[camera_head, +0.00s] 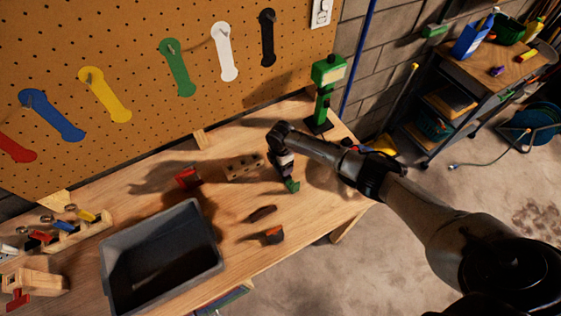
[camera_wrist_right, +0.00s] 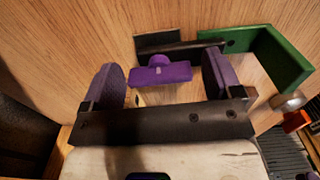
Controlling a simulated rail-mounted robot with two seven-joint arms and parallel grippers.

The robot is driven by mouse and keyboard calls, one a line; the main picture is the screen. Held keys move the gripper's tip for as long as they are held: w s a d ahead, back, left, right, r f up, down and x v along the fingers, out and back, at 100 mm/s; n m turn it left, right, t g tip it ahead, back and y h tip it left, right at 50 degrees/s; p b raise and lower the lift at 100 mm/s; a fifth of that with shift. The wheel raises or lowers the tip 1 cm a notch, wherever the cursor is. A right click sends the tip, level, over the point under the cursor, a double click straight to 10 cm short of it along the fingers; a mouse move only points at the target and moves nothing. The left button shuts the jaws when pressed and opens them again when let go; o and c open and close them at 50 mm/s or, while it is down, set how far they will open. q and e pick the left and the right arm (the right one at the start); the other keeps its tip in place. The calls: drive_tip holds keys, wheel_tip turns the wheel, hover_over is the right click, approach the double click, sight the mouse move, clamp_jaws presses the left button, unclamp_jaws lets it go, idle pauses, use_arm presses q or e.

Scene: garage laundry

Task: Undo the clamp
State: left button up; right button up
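My right gripper (camera_head: 287,170) is low over the workbench, pointing down at a small green part (camera_head: 292,186). In the right wrist view its two purple fingers (camera_wrist_right: 161,62) are apart. A purple handle-like piece (camera_wrist_right: 162,76) lies between them with gaps on both sides. Beyond it are a dark bar (camera_wrist_right: 190,45) and a green angled bracket (camera_wrist_right: 280,58), which look like parts of one clamp. Whether the purple piece joins the bar is unclear. A red clamp-like piece (camera_head: 17,300) shows at the bottom left by a wooden block. My left gripper is not in view.
A grey bin (camera_head: 215,238) stands on the bench (camera_head: 330,205). A wooden block with holes (camera_head: 243,166), a red item (camera_head: 188,178) and two small dark items (camera_head: 262,213) lie nearby. A green stand (camera_head: 325,90) is at the back corner. A pegboard (camera_head: 140,60) rises behind.

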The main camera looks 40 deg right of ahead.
drive_tip(key=shift+o, duration=0.2)
drive_tip(key=shift+r, duration=0.1)
drive_tip(key=shift+w+r, duration=0.1)
drive_tip(key=shift+r, duration=0.4)
wheel_tip(320, 180, up, 13)
drive_tip(key=shift+f, duration=0.15)
idle(0.5)
